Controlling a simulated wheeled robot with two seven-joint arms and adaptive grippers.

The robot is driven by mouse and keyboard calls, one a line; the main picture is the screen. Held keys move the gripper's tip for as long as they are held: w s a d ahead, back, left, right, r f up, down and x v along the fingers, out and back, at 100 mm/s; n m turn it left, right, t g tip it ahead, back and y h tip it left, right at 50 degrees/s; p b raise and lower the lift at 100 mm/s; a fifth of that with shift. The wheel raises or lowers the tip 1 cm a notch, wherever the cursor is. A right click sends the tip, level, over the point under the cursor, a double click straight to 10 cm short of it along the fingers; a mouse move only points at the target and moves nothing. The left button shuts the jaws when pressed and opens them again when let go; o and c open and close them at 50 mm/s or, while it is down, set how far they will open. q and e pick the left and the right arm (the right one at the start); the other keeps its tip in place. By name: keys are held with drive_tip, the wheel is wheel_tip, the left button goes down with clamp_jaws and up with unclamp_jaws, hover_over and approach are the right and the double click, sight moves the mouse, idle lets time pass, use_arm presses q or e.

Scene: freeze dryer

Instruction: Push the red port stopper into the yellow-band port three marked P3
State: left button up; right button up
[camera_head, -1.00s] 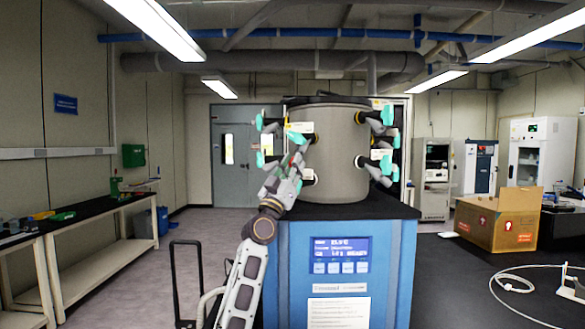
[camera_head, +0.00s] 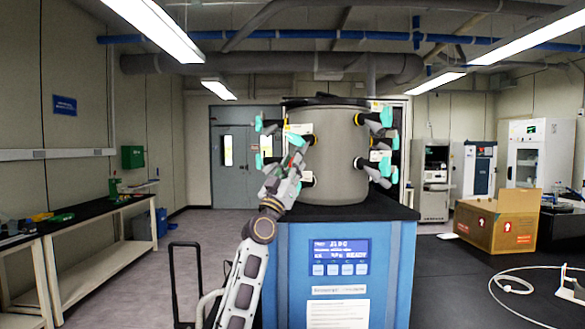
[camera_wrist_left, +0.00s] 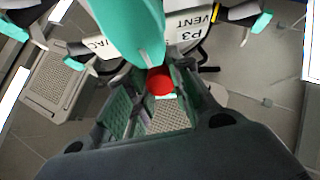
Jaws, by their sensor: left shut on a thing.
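My left gripper (camera_head: 294,160) is raised at the left side of the grey drum chamber (camera_head: 342,165), among its ports. In the left wrist view the gripper (camera_wrist_left: 158,92) is shut on the red stopper (camera_wrist_left: 160,80), whose round red end shows between the fingers. A teal valve handle (camera_wrist_left: 130,25) lies across the view just beyond the stopper and hides part of it. The P3 VENT label (camera_wrist_left: 190,38) is close beyond, with a yellow band (camera_wrist_left: 216,13) near it. The port mouth is hidden, so I cannot tell whether the stopper touches it. My right gripper is not in view.
Several teal-handled valves (camera_head: 380,118) stick out on both sides of the drum. The drum stands on the blue dryer cabinet (camera_head: 390,265) with a lit display (camera_head: 342,249). A bench (camera_head: 100,215) is at the left and a cardboard box (camera_head: 500,225) at the right.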

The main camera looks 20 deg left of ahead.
use_arm(q)
drive_tip(key=shift+x, duration=0.85)
idle(1.1)
drive_tip(key=o, duration=0.9)
drive_tip(key=shift+d, duration=0.1)
drive_tip(key=shift+v, duration=6)
drive_tip(key=shift+f, duration=0.1)
drive_tip(key=shift+b+v, duration=1.15)
drive_tip(key=shift+v, duration=2.3)
